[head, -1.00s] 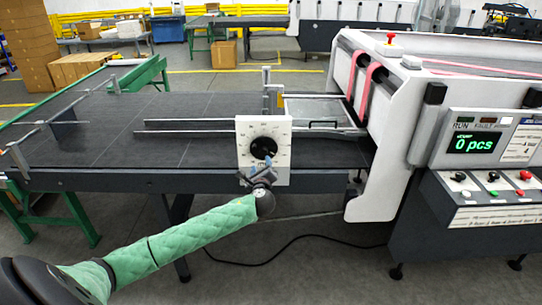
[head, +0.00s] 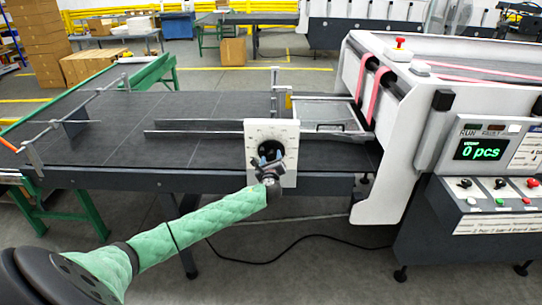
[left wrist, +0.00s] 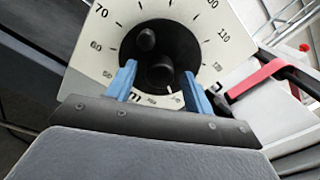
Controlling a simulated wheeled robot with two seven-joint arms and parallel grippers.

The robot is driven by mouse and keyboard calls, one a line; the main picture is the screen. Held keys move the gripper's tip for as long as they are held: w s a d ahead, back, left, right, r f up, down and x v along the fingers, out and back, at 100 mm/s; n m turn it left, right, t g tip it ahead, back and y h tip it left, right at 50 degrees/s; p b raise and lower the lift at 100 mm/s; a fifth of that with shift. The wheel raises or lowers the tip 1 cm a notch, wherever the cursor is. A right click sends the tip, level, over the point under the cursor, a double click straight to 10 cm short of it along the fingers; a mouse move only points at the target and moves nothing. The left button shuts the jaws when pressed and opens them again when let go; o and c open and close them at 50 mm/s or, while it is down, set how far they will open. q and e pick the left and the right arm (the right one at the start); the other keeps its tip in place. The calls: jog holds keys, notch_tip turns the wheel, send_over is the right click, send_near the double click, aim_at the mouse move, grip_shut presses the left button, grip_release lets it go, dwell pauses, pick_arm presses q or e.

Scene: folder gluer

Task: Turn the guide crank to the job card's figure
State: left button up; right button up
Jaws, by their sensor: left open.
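The guide crank's white dial plate (head: 285,130) is fixed at the front edge of the feed table. In the left wrist view the dial plate (left wrist: 99,40) carries printed figures such as 60, 70 and 110 around a round black crank disc (left wrist: 183,43). The disc has a central hub (left wrist: 161,72) and a knob (left wrist: 147,39) at its upper left. My left gripper (head: 268,160) is in front of the disc. In the left wrist view its blue fingers (left wrist: 159,80) are open, spread either side of the hub. Contact cannot be told. No job card is identifiable.
The dark feed table (head: 100,130) carries guide rails (head: 200,133) behind the dial. At the right stand the white machine body (head: 400,130) and a control panel (head: 490,160) reading 0 pcs. A black cable (head: 270,252) lies on the floor below. The floor before the table is mostly clear.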

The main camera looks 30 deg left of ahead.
pick_arm(q)
jog(key=shift+w+a, duration=0.15)
jog(key=shift+w, duration=0.15)
pick_arm(e)
jog(key=shift+s, duration=0.35)
pick_arm(q)
jog(key=shift+c, duration=0.4)
